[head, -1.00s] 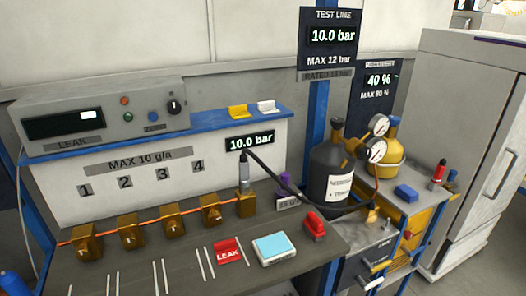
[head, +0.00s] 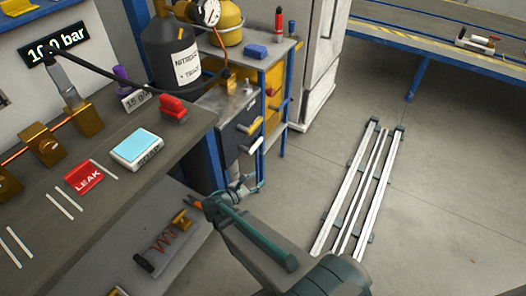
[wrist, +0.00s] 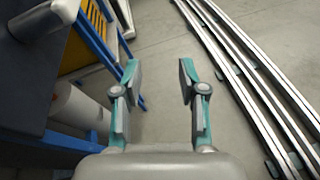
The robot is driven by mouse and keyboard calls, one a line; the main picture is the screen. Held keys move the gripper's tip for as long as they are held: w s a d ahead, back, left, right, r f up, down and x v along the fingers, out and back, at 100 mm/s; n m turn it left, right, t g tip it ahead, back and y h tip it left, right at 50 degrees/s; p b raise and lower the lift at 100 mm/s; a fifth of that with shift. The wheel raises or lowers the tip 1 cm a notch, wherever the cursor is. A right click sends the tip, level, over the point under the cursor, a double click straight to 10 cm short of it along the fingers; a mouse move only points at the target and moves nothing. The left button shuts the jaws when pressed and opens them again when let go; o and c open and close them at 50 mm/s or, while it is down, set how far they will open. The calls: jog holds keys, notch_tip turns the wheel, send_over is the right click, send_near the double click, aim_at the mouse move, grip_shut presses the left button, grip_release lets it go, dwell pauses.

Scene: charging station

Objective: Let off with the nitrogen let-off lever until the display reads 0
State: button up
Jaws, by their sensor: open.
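The black nitrogen cylinder (head: 165,50) stands at the back, with a round gauge (head: 206,12) and a black hose. The bench display (head: 52,42) appears to read 10.0 bar, though it is partly covered. Below the cylinder is a dark panel box (head: 222,125). A yellow lever (head: 247,127) and a pale lever (head: 254,145) stick out near it; I cannot tell which is the let-off. My gripper (head: 248,186) is below these levers, apart from them. In the wrist view my gripper (wrist: 158,72) is open and empty, with a grey knob-like part (wrist: 42,20) on a dark panel at upper left.
Blue frame posts (wrist: 98,50) stand close left of my gripper. Floor rails (head: 358,190) lie to the right. The bench holds a blue-topped scale (head: 137,146), a red LEAK tag (head: 84,177) and a red item (head: 173,107). A lower shelf carries a spring (head: 165,238).

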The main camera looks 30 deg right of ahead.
aim_at(257, 144)
jog(key=w+r+n+t, duration=0.1)
jog(key=w+r, duration=0.1)
jog(key=w+a+r+n+t+h+b, duration=0.1)
jog(key=w+r, duration=0.1)
jog(key=w+r+n+t, duration=0.2)
jog(key=shift+w+a+h+b, duration=0.1)
jog(key=shift+a+h+b, duration=0.2)
jog(key=shift+a, duration=0.1)
jog(key=shift+w+d, duration=0.1)
jog(key=shift+w, duration=0.05)
jog(key=x, duration=1)
jog(key=shift+w+d, duration=0.1)
jog(key=shift+d, duration=0.1)
jog(key=shift+c, duration=0.2)
grip_shut()
